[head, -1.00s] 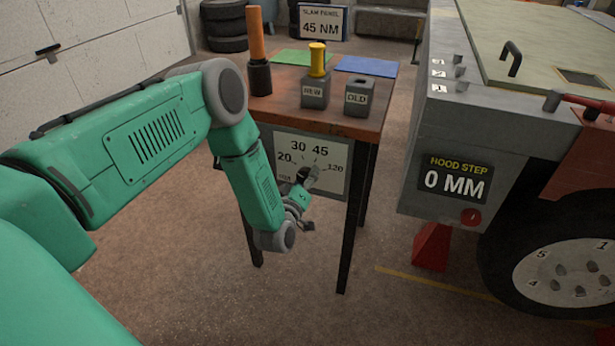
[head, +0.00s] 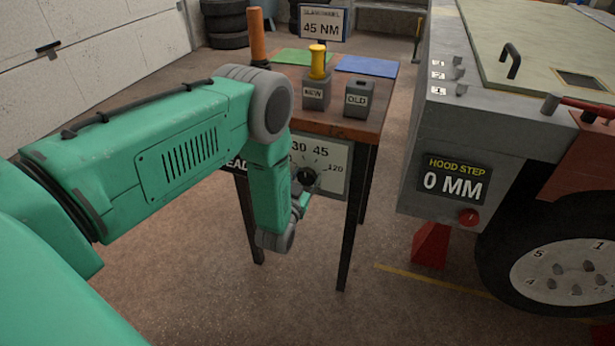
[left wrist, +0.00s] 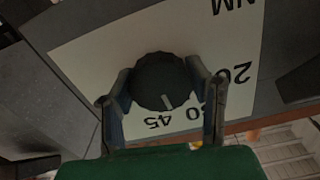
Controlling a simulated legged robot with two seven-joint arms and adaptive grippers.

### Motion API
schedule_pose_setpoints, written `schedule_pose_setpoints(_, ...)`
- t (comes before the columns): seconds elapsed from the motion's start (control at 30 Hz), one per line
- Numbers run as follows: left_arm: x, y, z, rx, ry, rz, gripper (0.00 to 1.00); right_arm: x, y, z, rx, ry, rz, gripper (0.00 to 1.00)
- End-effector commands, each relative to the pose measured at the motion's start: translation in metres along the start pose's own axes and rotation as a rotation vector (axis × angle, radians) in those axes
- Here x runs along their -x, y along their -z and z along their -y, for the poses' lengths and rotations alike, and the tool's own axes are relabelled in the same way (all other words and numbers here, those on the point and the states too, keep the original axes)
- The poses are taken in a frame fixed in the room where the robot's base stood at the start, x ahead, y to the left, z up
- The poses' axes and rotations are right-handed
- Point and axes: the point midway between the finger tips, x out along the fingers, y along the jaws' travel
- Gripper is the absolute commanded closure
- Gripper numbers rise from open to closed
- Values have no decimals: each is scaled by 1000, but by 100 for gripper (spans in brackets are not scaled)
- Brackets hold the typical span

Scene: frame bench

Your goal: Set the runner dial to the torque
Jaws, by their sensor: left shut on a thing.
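The runner dial is a black round knob (left wrist: 160,75) with a white pointer mark, on a white scale plate (head: 337,160) on the front of the bench. In the head view the knob (head: 306,177) shows beside my left forearm. My left gripper (left wrist: 162,88) is shut on the knob, one finger on each side. It is mostly hidden behind my arm in the head view. In the upside-down left wrist view the pointer mark faces between 45 and 30, closer to 45. A panel sign (head: 321,24) behind the bench reads 45 NM. My right gripper is not in view.
On the bench top (head: 345,126) stand a NEW block with a yellow handle (head: 317,62) and an OLD block (head: 359,101). A green mat (head: 303,57) and a blue mat (head: 366,65) lie behind. A vehicle body (head: 470,140) stands at the right, with floor between.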

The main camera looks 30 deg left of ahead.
Motion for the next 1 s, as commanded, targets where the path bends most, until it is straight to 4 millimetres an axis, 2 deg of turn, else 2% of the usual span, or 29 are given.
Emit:
schedule_pose_setpoints(0.2, -1, 2, 0, -191, 0, -5, 84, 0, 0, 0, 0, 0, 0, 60)
schedule_pose_setpoints(0.5, -1, 1, -1, -379, 0, -5, 84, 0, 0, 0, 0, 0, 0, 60)
schedule_pose_setpoints(1.0, -1, 1, -1, -471, 0, -3, 84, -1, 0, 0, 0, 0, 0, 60)
